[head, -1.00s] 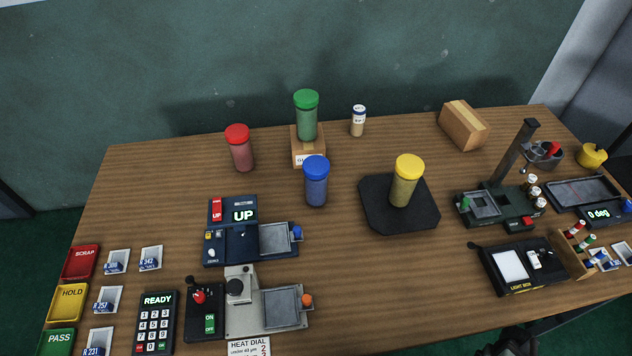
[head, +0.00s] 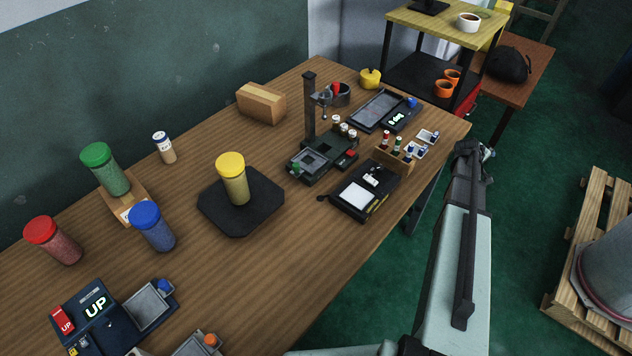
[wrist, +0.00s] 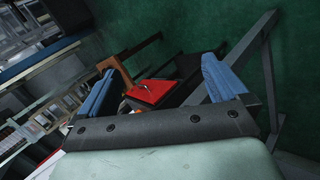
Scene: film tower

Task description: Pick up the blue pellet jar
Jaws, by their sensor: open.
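The blue pellet jar (head: 152,227) stands on the wooden table at the left in the head view, with a blue lid and blue contents. It is in front of the green jar and between the red jar and the yellow jar. My gripper (wrist: 158,88) shows in the wrist view with two blue fingers wide apart and nothing between them. In the head view my arm reaches up at the right, off the table's right edge and far from the blue jar. The wrist view does not show the jar.
The red jar (head: 54,241) is at the left. The yellow jar (head: 232,179) stands on a black pad (head: 266,206). A device with a post (head: 310,110) and a light box (head: 361,190) are further right. The table's front middle is clear.

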